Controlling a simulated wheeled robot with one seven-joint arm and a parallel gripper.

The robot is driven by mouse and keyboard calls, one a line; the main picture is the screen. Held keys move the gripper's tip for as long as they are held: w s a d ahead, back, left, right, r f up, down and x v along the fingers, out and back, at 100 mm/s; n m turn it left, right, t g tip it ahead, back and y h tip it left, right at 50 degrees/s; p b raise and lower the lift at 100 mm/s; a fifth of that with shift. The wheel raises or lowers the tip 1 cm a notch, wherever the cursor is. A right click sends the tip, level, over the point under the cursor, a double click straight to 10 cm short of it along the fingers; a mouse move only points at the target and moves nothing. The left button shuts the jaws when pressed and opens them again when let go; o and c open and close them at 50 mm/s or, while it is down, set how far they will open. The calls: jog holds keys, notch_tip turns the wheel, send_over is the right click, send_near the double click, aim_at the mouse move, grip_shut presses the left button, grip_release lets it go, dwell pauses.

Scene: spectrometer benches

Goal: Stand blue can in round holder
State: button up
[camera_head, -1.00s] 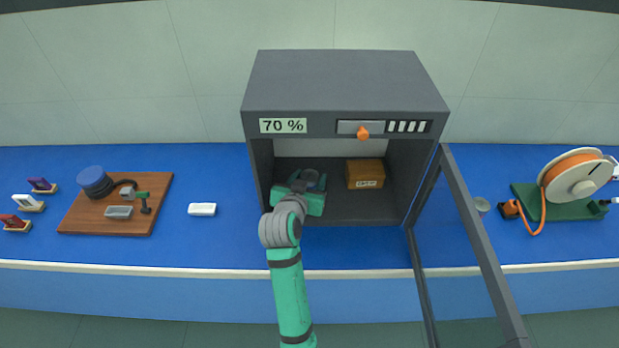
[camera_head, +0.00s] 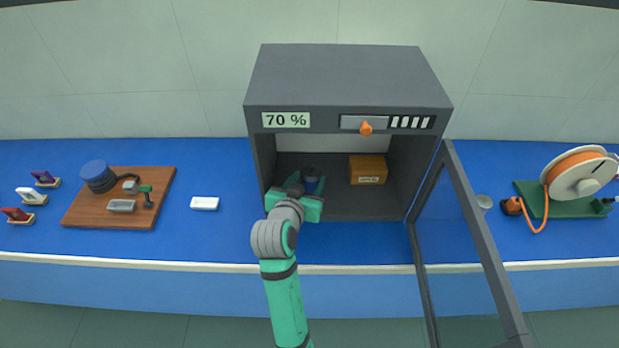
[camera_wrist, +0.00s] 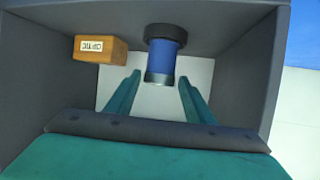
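The blue can (camera_head: 311,184) is inside the grey cabinet at its left side, behind my gripper. My gripper (camera_head: 308,190) reaches into the cabinet's open front. In the wrist view my gripper (camera_wrist: 159,77) is open, with its green fingers apart and the can near and between their tips; I cannot tell whether they touch it.
The cabinet (camera_head: 350,75) has walls close around my gripper, and its glass door (camera_head: 470,240) stands open at right. An orange-brown box (camera_head: 368,169) sits right of the can. A white tray (camera_head: 204,203) and wooden board (camera_head: 85,215) lie left; a cable reel (camera_head: 580,175) stands far right.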

jog(key=v, duration=0.6)
dwell(0.5)
dwell(0.5)
